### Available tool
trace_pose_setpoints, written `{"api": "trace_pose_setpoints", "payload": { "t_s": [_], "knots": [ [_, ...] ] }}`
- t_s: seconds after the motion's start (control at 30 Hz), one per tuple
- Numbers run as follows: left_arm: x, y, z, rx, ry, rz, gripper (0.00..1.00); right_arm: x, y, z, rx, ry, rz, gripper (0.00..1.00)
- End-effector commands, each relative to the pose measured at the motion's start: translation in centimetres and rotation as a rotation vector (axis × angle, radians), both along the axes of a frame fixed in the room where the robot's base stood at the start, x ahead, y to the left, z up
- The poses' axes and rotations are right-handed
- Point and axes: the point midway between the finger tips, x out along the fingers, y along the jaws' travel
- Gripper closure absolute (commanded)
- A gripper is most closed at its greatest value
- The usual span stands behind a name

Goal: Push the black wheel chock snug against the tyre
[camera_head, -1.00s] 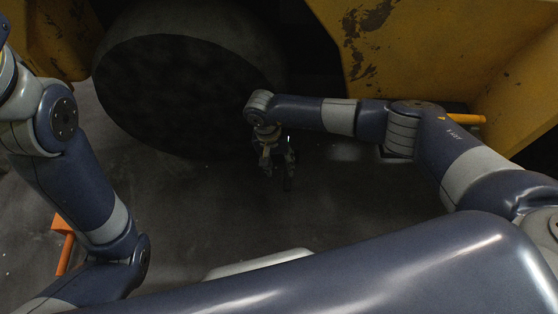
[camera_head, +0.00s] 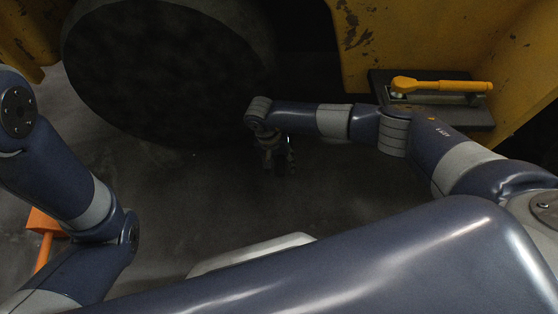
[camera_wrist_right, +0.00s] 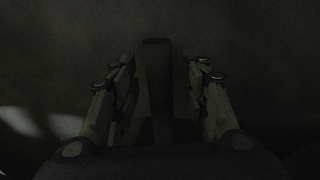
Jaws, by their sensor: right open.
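The big dark tyre (camera_head: 160,75) fills the upper left of the head view. My right gripper (camera_head: 279,168) points down in deep shadow, to the right of and below the tyre, apart from it in the picture. In the right wrist view my right gripper (camera_wrist_right: 162,90) is open, with a finger at each side. A dark upright shape with a rounded top, probably the black wheel chock (camera_wrist_right: 157,85), shows between the fingers. Whether they touch it cannot be told. The chock cannot be made out in the head view. My left gripper is out of view.
Worn yellow bodywork (camera_head: 430,35) stands behind and to the right. A yellow handle (camera_head: 440,85) lies on a dark plate at the right. An orange object (camera_head: 42,222) is at the lower left. The grey floor (camera_head: 180,205) before the tyre looks clear.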

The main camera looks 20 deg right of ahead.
Motion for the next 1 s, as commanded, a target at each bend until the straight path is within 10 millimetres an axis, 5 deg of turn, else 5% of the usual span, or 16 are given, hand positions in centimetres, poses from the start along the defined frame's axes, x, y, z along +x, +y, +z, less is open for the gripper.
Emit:
{"api": "trace_pose_setpoints", "payload": {
  "t_s": [0.27, 0.47, 1.0],
  "knots": [
    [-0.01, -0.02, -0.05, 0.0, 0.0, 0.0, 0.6, 0.02, -0.04, -0.08, 0.0, 0.0, -0.001, 0.58],
    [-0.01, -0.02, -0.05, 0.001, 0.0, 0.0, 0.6, 0.02, -0.04, -0.08, 0.0, 0.0, -0.001, 1.0],
    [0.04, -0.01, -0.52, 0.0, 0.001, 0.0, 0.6, 0.45, 0.76, 0.02, 0.001, -0.006, 0.0, 1.0]
  ]
}}
